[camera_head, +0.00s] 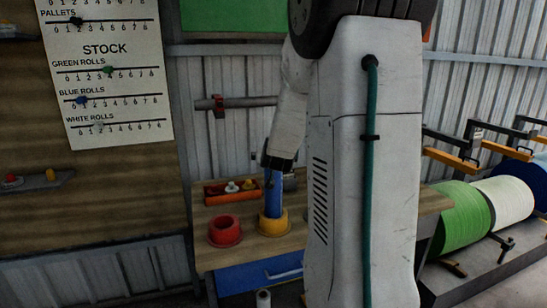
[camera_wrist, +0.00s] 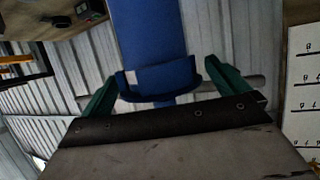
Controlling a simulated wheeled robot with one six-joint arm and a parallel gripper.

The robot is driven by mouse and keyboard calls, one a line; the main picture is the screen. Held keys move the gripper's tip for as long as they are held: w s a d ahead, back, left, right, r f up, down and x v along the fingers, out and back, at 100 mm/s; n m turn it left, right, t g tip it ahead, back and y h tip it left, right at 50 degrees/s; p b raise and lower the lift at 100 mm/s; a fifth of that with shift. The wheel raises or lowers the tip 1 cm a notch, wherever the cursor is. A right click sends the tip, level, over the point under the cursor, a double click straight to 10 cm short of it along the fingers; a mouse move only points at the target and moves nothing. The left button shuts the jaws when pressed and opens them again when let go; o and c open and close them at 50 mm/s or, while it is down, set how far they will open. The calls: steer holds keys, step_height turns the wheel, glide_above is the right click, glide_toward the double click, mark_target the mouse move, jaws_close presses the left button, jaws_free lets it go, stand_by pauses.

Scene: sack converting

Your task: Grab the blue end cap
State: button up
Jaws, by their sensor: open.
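The blue end cap (camera_wrist: 160,80) shows in the wrist view as a blue flanged part at the end of a thick blue cylinder (camera_wrist: 147,30). My gripper (camera_wrist: 165,88) is open, with one green finger on each side of the blue flange. A gap shows on the left side; contact on the right is unclear. In the head view the blue piece (camera_head: 273,198) stands upright over the bench, below my dark gripper (camera_head: 276,163). Its lower end meets a yellow flanged ring (camera_head: 273,224); whether it sits inside or behind the ring is unclear.
A red flanged cap (camera_head: 225,232) stands left of the yellow ring on the wooden bench (camera_head: 246,251). A small red-brown tray (camera_head: 215,193) with small parts lies behind. My arm's white body hides the bench's right part. Green (camera_head: 459,220) and white rolls stand at right.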

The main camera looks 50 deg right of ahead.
steer(key=c, duration=1)
steer(key=shift+r, duration=0.15)
